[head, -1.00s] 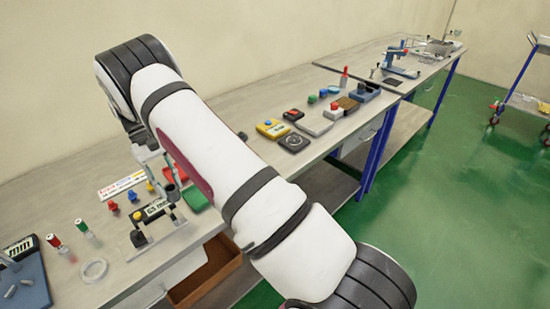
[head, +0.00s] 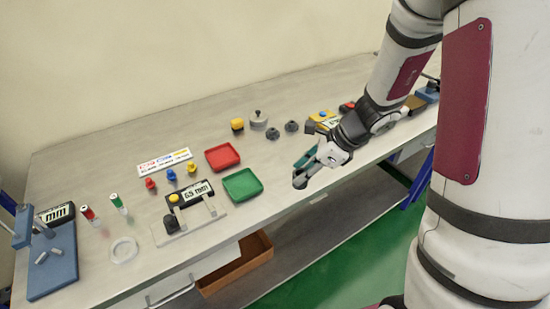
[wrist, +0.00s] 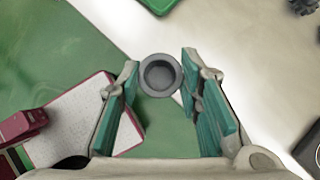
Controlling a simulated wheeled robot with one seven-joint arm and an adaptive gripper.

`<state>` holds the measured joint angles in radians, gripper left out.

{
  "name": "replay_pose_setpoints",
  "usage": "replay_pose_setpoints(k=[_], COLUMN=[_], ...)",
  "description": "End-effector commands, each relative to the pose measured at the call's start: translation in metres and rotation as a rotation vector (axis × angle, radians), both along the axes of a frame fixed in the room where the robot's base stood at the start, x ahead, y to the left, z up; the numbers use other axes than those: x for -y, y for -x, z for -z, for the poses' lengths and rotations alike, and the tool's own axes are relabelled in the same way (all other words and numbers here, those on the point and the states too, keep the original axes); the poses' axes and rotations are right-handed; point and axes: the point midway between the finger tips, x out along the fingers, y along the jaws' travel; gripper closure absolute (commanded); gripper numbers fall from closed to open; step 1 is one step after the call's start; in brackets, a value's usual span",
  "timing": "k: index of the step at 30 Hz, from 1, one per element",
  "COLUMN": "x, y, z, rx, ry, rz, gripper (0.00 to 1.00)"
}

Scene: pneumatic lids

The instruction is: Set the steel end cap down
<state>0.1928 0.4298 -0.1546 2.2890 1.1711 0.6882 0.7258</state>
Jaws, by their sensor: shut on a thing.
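The steel end cap (wrist: 160,76) is a small grey round cup with a dark hollow, seen in the wrist view between the tips of my gripper (wrist: 161,72). The teal-padded fingers are shut on it, one on each side. In the head view my gripper (head: 303,172) hangs near the front edge of the bench (head: 330,92), right of the green tray (head: 258,188).
A red tray (head: 222,157) sits behind the green one. Dark grey round parts (head: 272,133) and a silver lidded part (head: 258,119) stand behind. Bare bench lies behind my gripper.

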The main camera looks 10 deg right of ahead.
Motion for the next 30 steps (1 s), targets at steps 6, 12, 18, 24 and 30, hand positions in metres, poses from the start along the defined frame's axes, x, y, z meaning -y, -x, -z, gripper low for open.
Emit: replay_pose_setpoints(k=[6,12,18,24,30], x=[0.013,0.014,0.009,0.004,0.0], y=[0.028,0.021,-0.023,-0.072,-0.108], z=[0.008,0.01,0.014,0.019,0.022], rx=[-0.001,0.002,0.002,0.003,0.003], ry=[-0.002,0.0,-0.001,-0.001,-0.001], rz=[0.222,0.262,0.257,0.257,0.258], gripper=[1.0,1.0,1.0,1.0,1.0])
